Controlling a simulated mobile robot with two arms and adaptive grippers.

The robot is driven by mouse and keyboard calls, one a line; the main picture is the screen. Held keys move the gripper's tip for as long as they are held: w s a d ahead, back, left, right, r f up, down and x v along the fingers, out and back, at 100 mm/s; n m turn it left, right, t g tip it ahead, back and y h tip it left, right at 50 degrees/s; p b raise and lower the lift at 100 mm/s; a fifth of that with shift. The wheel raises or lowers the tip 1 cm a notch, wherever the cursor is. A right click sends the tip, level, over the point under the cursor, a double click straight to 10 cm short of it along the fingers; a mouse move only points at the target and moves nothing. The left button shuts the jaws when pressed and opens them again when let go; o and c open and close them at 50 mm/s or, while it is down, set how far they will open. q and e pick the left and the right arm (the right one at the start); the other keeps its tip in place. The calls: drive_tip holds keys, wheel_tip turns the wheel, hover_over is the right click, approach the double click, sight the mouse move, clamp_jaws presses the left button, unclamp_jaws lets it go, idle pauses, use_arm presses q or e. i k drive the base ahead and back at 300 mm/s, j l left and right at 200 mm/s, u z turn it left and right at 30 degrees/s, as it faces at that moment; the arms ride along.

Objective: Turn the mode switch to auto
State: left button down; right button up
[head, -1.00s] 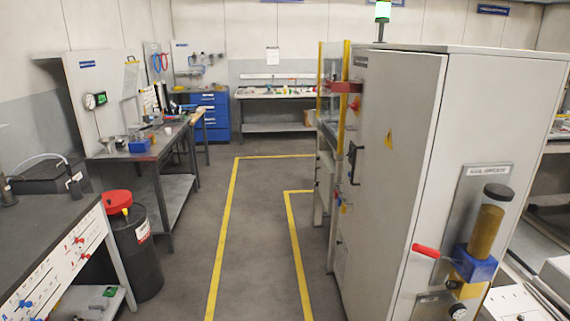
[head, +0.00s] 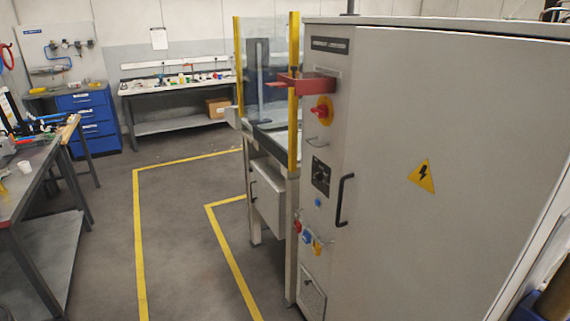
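A grey electrical cabinet (head: 440,130) fills the right side of the head view. Its narrow face carries the controls. A red rotary knob on a yellow plate (head: 322,110) sits high on that face. Below it is a dark square plate (head: 320,177) with pale markings, possibly the mode switch; its setting is too small to read. A blue round button (head: 318,202) is just under the plate. Red, blue and yellow parts (head: 308,237) sit lower down. Neither of my grippers is in view.
A machine with clear panels and yellow posts (head: 293,90) adjoins the cabinet. A black handle (head: 343,200) sticks out from the cabinet. Yellow lines (head: 139,240) mark open floor to its left. A workbench (head: 45,190) stands at left, with blue drawers (head: 88,120) behind.

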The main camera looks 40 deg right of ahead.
sight(318, 176)
drive_tip(key=i+z, duration=0.25)
drive_tip(key=i, duration=0.2)
drive_tip(key=i+j+z, duration=0.25)
drive_tip(key=i, duration=0.2)
drive_tip(key=i+j+z, duration=0.2)
drive_tip(key=i, duration=0.25)
drive_tip(key=i+j+z, duration=0.25)
drive_tip(key=i+j, duration=0.05)
drive_tip(key=i, duration=0.1)
